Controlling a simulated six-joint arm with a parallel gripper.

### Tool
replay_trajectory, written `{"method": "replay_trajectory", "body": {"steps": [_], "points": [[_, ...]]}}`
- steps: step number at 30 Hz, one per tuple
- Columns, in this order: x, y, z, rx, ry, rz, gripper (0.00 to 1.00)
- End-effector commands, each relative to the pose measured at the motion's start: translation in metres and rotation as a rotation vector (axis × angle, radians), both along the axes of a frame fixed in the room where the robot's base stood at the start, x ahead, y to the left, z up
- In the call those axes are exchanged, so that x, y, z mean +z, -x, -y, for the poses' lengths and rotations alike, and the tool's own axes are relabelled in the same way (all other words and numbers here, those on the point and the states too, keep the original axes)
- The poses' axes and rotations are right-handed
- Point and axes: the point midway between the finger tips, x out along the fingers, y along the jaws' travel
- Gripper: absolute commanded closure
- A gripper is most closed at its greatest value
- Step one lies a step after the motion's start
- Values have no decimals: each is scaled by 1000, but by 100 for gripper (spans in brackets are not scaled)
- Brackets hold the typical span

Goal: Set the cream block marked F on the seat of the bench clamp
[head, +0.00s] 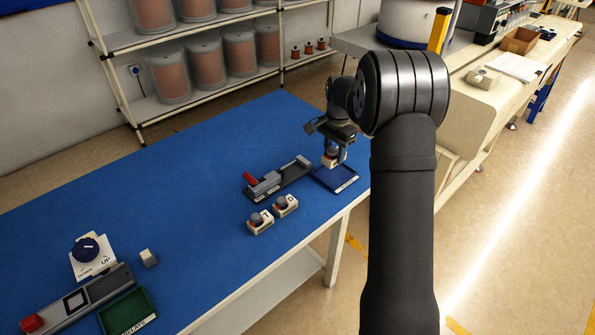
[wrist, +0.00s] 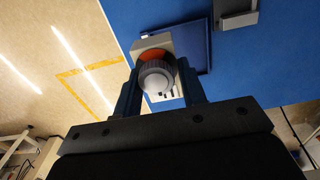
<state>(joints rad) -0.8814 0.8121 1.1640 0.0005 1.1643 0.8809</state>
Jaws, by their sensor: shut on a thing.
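My gripper (head: 331,149) is shut on a cream block (head: 329,162), over the blue tray (head: 346,184) at the table's right end. In the wrist view the held block (wrist: 151,42) shows an orange ring and a round grey knob between my fingers (wrist: 160,86). Its letter cannot be read, and I cannot tell whether it touches the tray. A grey bench clamp (head: 290,176) with a red handle lies just left of the tray. A second similar clamp (head: 75,300) is at the front left; no block shows on either one.
Two cream blocks with grey knobs, marked T (head: 260,223) and O (head: 286,206), stand in front of the nearer clamp. A DOWN/UP dial (head: 88,250), a small cream cube (head: 148,258) and a green tray (head: 128,312) are at left. The middle of the blue table is clear.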

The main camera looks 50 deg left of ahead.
Motion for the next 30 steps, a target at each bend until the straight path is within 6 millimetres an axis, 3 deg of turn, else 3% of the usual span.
{"method": "replay_trajectory", "body": {"steps": [3, 10, 21, 30], "points": [[2, -5, -22, 2, -1, 0, 90], [-3, -2, -46, 2, 0, -1, 90], [-52, 36, -117, 3, 1, -1, 90], [-69, 47, -138, 0, 1, -1, 90]]}}
